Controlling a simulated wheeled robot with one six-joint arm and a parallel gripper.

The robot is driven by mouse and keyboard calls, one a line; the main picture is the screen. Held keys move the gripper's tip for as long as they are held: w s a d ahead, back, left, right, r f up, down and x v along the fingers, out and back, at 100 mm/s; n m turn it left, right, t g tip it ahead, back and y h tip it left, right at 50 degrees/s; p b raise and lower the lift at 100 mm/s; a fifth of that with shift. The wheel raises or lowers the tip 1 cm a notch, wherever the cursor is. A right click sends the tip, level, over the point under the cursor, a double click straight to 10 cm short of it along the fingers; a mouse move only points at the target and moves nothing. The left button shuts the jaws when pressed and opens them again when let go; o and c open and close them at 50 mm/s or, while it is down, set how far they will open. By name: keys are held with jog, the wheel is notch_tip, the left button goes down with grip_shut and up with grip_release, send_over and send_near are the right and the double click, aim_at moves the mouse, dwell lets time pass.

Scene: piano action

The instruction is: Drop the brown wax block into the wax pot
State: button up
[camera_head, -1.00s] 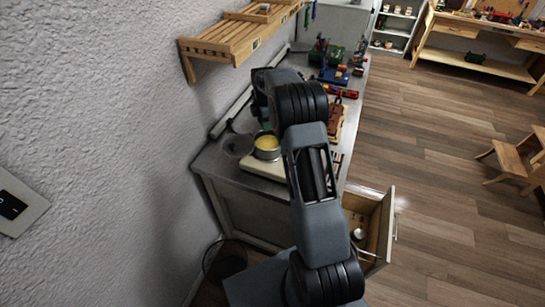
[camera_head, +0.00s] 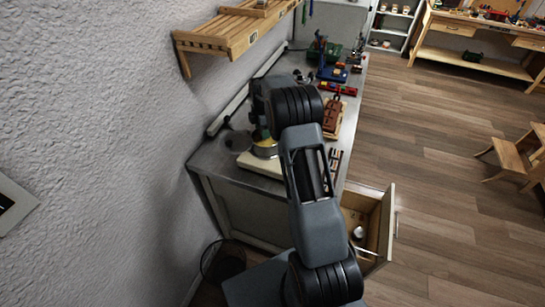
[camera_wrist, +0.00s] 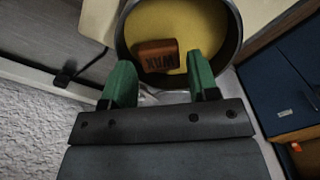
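The brown wax block (camera_wrist: 158,56), lettered WAX, shows in the wrist view inside the outline of the round wax pot (camera_wrist: 122,45). Yellow wax (camera_wrist: 195,20) surrounds it; I cannot tell if it rests on the wax or is above it. My gripper (camera_wrist: 160,68) has its two green fingers apart, one to each side of the block's near part, with a narrow gap at the right finger. In the head view the pot (camera_head: 265,151) is partly covered by my arm, and the block is hidden.
The pot stands on a cream base (camera_head: 258,167) at the bench's near end, close to the wall. A brown tool rack (camera_head: 334,116) and coloured tools lie farther along the bench. An open drawer (camera_head: 372,240) juts out at the right. A wooden shelf (camera_head: 225,38) hangs above.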

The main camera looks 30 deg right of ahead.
jog(key=shift+o, duration=1.4)
notch_tip(320, 180, up, 14)
jog(key=b, duration=0.2)
jog(key=shift+f, duration=0.1)
